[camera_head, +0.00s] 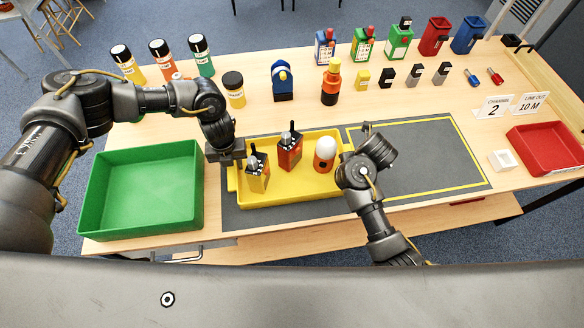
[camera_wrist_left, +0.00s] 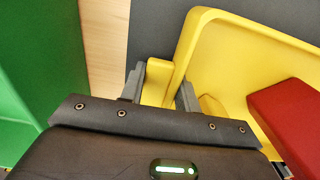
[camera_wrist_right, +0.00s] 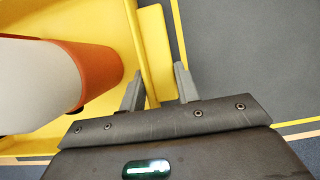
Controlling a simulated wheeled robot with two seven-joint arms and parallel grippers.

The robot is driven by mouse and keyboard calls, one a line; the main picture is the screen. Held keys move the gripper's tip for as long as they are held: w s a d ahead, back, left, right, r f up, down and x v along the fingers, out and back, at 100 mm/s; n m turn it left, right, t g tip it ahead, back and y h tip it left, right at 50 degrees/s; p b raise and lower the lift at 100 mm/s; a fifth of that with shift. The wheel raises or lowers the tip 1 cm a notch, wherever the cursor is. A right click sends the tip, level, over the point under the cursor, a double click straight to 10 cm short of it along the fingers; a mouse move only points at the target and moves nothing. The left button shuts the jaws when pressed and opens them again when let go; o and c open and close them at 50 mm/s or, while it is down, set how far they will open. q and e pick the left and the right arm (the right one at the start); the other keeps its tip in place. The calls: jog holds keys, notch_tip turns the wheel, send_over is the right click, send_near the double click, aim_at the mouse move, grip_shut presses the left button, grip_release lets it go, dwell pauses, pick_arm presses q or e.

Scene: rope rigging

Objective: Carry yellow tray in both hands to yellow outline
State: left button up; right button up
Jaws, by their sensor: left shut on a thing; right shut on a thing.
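The yellow tray (camera_head: 300,187) sits on the left part of the dark grey mat in the head view. It holds a yellow radio (camera_head: 256,176), a red radio (camera_head: 289,152) and an orange item with a white dome (camera_head: 325,153). My left gripper (camera_head: 232,158) is shut on the tray's left handle, also seen in the left wrist view (camera_wrist_left: 157,82). My right gripper (camera_wrist_right: 158,90) is shut on the right handle (camera_wrist_right: 156,45); in the head view my wrist hides that handle. The yellow outline (camera_head: 472,153) is on the mat to the right of the tray.
A green bin (camera_head: 103,205) stands close left of the tray. A red tray (camera_head: 548,150), a small white square item (camera_head: 503,160) and sign cards (camera_head: 493,108) are at the right. Bottles, radios and small parts line the back. The outlined mat area is clear apart from my right arm.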

pick_arm(q)
grip_shut()
pick_arm(e)
grip_shut()
pick_arm(q)
jog(key=shift+r, duration=0.15)
pick_arm(e)
jog(key=shift+w+r, duration=0.1)
jog(key=shift+r, duration=0.05)
